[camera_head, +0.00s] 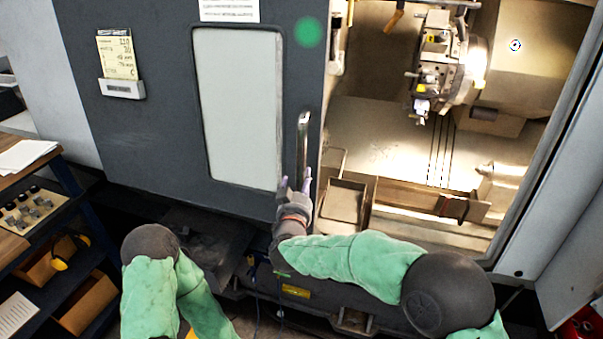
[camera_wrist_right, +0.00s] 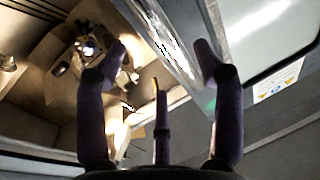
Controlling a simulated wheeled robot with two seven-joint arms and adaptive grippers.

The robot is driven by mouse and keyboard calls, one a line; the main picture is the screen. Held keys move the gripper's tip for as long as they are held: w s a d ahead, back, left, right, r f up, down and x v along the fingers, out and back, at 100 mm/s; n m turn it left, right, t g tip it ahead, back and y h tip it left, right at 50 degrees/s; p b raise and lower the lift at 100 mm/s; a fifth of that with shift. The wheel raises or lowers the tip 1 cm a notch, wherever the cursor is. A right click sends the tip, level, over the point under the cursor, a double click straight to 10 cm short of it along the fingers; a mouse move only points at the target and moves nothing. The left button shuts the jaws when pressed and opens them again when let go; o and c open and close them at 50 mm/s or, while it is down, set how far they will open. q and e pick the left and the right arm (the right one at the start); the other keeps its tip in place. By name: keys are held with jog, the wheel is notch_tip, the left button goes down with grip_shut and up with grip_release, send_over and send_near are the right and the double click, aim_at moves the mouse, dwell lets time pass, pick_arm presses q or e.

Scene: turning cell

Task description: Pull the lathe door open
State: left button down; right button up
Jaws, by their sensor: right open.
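The lathe door (camera_head: 140,150) is a dark grey panel with a pale window (camera_head: 238,105). It stands open, with the lit machine interior showing to its right. Its handle (camera_head: 303,135) is an upright metal bar near the door's right edge. My right gripper (camera_head: 295,183) is at the handle's lower end, fingers pointing up. In the right wrist view the open fingers (camera_wrist_right: 160,55) lie on either side of the handle (camera_wrist_right: 172,38), with visible gaps; I cannot tell whether any finger touches it. My left arm shows at the lower left, its gripper out of view.
Inside the lathe are a tool turret (camera_head: 436,65) and a metal chip tray floor (camera_head: 395,140). A shelf unit (camera_head: 75,185) with bins and papers stands at the left. The door frame's right post (camera_head: 555,150) bounds the opening.

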jog(key=s, duration=0.3)
jog(key=shift+s, duration=0.25)
jog(key=s+d+f+g+y+b, duration=0.1)
jog(key=s+d+f+g+b, duration=0.15)
jog(key=f, duration=0.95)
jog(key=s+d+f+n+g+y+b, duration=0.1)
jog(key=s+d+f+g, duration=0.2)
jog(key=f, duration=0.9)
jog(key=s+d+f+g+b, duration=0.1)
jog(key=d+f+g+b, duration=0.2)
jog(key=f, duration=0.9)
jog(key=s+d+f+m+g+y+b, duration=0.1)
jog(key=s+d+f+g, duration=0.2)
jog(key=s+f, duration=0.6)
jog(key=s+d+f+m+g+y+b, duration=0.1)
jog(key=s+f+g, duration=0.5)
jog(key=s, duration=1.1)
notch_tip(320, 180, down, 4)
jog(key=shift+s+d+f+y+b, duration=0.25)
jog(key=shift+d+b, duration=0.4)
jog(key=shift+d, duration=0.45)
